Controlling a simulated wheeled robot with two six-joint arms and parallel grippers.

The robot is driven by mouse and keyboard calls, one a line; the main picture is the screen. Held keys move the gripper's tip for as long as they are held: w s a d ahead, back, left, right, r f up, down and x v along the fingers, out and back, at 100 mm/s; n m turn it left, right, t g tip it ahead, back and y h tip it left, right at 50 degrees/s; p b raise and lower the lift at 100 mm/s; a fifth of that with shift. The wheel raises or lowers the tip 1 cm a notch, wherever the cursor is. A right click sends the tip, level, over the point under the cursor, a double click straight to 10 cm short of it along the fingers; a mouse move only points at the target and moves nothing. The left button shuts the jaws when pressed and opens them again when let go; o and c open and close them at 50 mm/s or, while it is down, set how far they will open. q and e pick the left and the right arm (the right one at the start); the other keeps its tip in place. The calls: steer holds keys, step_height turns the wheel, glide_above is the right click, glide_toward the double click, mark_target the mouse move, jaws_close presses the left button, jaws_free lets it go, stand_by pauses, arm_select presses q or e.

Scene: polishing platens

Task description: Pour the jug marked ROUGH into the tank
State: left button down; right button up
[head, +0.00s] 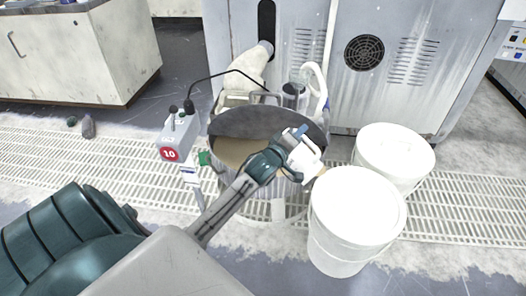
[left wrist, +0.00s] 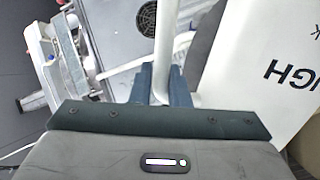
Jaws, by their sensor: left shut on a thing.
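The white jug (head: 306,158) is in my left gripper (head: 292,137), over the right side of the tank (head: 265,122). In the left wrist view the jug (left wrist: 245,75) shows its black lettering upside down, partly cut off, ending in "UGH". The left gripper's fingers (left wrist: 163,85) are shut around its white handle. The jug looks tilted; its mouth is hidden and I cannot see a stream. The tank is round and grey, with brown liquid (head: 231,150) inside. My left forearm hides part of its front. My right gripper is not in view.
Two white buckets (head: 357,205) (head: 395,152) stand right of the tank. A grey box with a red "10" label (head: 170,154) stands to the left. A grey machine cabinet (head: 420,70) stands behind. A pale grating (head: 80,155) crosses the floor.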

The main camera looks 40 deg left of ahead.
arm_select(q)
steer(key=shift+a+f+n+b, duration=0.15)
steer(key=shift+a+f+n, duration=0.2)
steer(key=shift+a, duration=0.1)
steer(key=shift+a+f+n+b, duration=0.15)
steer(key=shift+a+f+n, duration=0.05)
steer(key=shift+a+n, duration=0.2)
stand_by(1.5)
